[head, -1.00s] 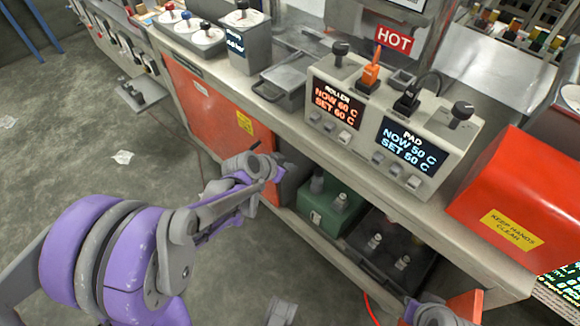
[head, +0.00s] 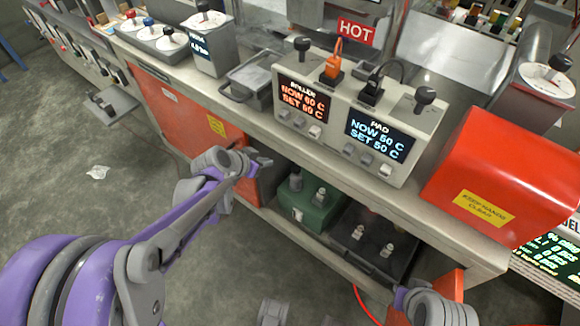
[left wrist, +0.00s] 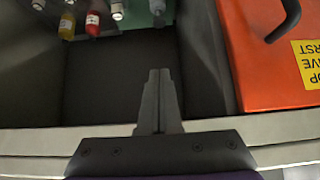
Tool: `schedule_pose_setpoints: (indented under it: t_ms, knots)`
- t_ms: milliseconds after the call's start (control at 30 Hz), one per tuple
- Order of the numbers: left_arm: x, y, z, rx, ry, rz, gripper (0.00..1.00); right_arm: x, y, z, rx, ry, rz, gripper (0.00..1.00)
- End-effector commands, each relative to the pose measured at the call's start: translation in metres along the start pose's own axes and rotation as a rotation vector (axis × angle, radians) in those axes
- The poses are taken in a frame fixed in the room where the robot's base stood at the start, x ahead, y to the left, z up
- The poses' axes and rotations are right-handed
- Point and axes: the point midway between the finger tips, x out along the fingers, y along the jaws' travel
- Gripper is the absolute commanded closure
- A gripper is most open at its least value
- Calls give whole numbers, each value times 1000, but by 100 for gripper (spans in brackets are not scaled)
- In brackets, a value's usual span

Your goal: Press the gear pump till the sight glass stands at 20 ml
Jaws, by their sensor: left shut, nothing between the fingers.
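I cannot tell for sure which part is the gear pump. A grey box with a black knob on top and a small blurred display (head: 212,45) stands at the back left of the bench. I cannot make out a sight glass or a 20 ml mark. My left gripper (head: 263,161) is shut and empty, in front of the bench's open lower bay. In the left wrist view its closed fingers (left wrist: 159,73) point into the dark bay and touch nothing visible. My right arm's end (head: 432,303) shows at the lower right; its fingers cannot be made out.
A ROLLER/PAD heater box (head: 350,115) stands on the bench (head: 480,245) below a HOT sign (head: 357,31). A red guard (head: 510,175) is to its right. A green box (head: 306,207) and dark tray (head: 352,255) sit below. Red (left wrist: 92,22) and yellow (left wrist: 67,25) bottles show in the wrist view.

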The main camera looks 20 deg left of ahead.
Motion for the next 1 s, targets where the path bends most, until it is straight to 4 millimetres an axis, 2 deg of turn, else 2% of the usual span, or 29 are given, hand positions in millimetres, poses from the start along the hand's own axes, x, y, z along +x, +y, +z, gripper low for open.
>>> schedule_pose_setpoints:
  t_ms: [233, 367, 467, 1000]
  knots:
    - [2, 0, 0, 0, 0, 0, 100, 0, 0, 0, 0, 0, 0, 100]
    - [14, 0, 0, 0, 0, 1, 100, 4, 0, 2, 0, -2, 0, 100]
    - [31, 0, 1, 1, -1, 2, 100, 10, 0, 4, 0, -4, 0, 100]
    - [150, 1, 2, 0, -1, 2, 100, 44, 0, 15, 0, -16, 0, 100]
